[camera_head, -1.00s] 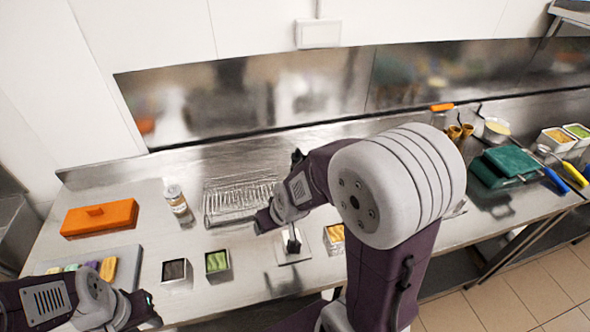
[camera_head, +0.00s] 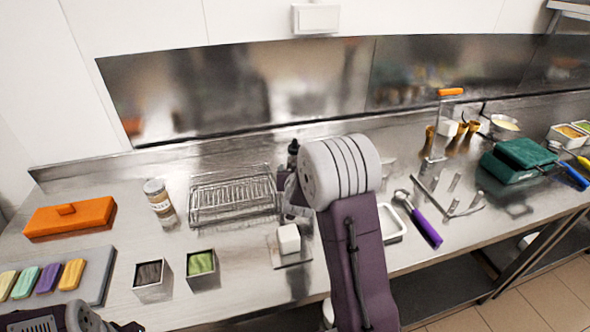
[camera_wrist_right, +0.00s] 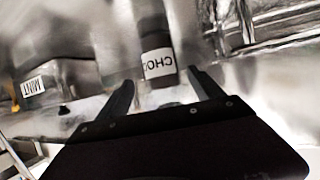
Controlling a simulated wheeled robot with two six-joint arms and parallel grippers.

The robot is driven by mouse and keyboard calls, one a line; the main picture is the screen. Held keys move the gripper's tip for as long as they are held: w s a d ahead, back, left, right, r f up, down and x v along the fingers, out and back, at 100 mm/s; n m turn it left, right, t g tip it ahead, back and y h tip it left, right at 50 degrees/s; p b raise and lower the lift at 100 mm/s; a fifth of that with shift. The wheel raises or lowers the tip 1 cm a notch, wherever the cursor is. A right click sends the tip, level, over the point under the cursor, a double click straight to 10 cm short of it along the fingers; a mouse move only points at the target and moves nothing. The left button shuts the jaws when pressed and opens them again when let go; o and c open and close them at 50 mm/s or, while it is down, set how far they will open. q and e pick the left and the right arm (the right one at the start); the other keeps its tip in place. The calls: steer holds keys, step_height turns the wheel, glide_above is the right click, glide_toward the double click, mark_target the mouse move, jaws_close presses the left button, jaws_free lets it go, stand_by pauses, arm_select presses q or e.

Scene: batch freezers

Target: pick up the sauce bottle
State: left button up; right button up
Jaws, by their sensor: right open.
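A dark sauce bottle with a white label reading "CHOC" (camera_wrist_right: 153,40) stands in the right wrist view, ahead of my right gripper (camera_wrist_right: 163,84) and roughly between its fingertips. The gripper is open and I see nothing clamped in it. In the head view a dark bottle top (camera_head: 293,150) shows just behind my right arm; the rest of it and my right gripper are mostly hidden there. My left gripper (camera_head: 128,327) is only partly seen at the bottom left edge, and its jaws cannot be made out.
A wire rack (camera_head: 225,197) stands left of the bottle, with a clear jar (camera_head: 160,203) beside it. A white block (camera_head: 289,238) and small square tubs (camera_head: 202,265) lie nearer. An orange box (camera_head: 70,217) is at far left. A white tray (camera_head: 391,223) and purple-handled scoop (camera_head: 425,228) lie right.

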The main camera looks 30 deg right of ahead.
mark_target(295, 139)
steer(key=x, duration=0.3)
steer(key=shift+a, duration=0.1)
steer(key=x, duration=0.4)
steer(key=shift+w+a+f+p, duration=0.1)
steer(key=shift+w+f+p, duration=0.1)
steer(key=shift+w+p, duration=0.15)
steer(key=shift+w+f, duration=0.1)
steer(key=shift+f, duration=0.05)
steer(key=shift+c, duration=0.3)
steer(key=c, duration=1.4)
step_height(295, 139, up, 10)
steer(key=shift+r+p, duration=0.15)
steer(key=shift+p, duration=0.75)
